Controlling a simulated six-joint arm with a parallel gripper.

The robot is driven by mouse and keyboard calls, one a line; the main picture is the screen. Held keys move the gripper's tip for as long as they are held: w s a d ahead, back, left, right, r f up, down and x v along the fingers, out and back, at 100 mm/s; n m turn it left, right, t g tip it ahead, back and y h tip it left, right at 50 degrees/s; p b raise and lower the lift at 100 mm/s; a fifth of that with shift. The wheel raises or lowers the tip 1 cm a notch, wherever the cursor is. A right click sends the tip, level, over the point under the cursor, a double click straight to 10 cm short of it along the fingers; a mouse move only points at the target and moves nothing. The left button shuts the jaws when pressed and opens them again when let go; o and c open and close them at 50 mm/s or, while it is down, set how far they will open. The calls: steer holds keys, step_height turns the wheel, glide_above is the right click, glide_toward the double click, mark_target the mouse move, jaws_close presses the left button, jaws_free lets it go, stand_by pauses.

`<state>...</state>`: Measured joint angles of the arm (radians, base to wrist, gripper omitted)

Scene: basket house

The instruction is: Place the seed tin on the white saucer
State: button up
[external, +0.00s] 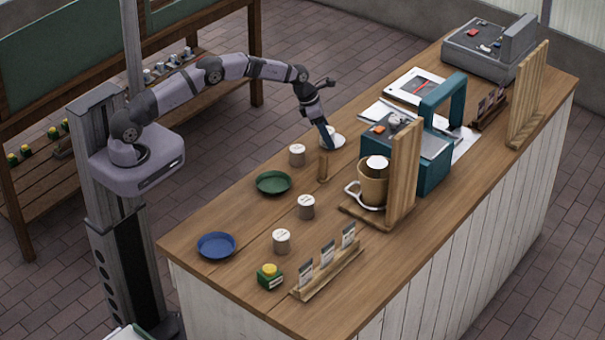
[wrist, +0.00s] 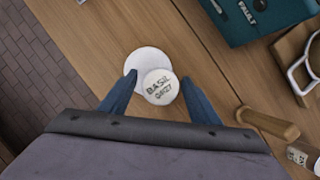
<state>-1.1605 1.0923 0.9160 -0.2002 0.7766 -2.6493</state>
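The seed tin (wrist: 161,88) has a white round lid reading "BASIL" and a second, unclear line. In the wrist view it lies between the two blue fingertips of my gripper (wrist: 160,76), very near both. Whether the fingers press on it is unclear. The white saucer (wrist: 138,61) is under and behind the tin, which covers its lower right part. The tin's lid reaches past the saucer's edge in this view. In the external view my gripper (external: 328,138) points down at the saucer (external: 339,141) and partly hides the tin (external: 325,129). Contact between tin and saucer cannot be told.
A wooden post (external: 322,167) and another white tin (external: 297,155) stand close by. A teal box (external: 430,163) and a tan mug (external: 373,187) are to the right. Green (external: 273,182) and blue (external: 216,245) dishes lie nearer, with clear counter between.

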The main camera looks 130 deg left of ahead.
steer(key=shift+r, duration=0.25)
steer(key=b+v, duration=0.3)
steer(key=v, duration=0.9)
steer(key=shift+f, duration=0.1)
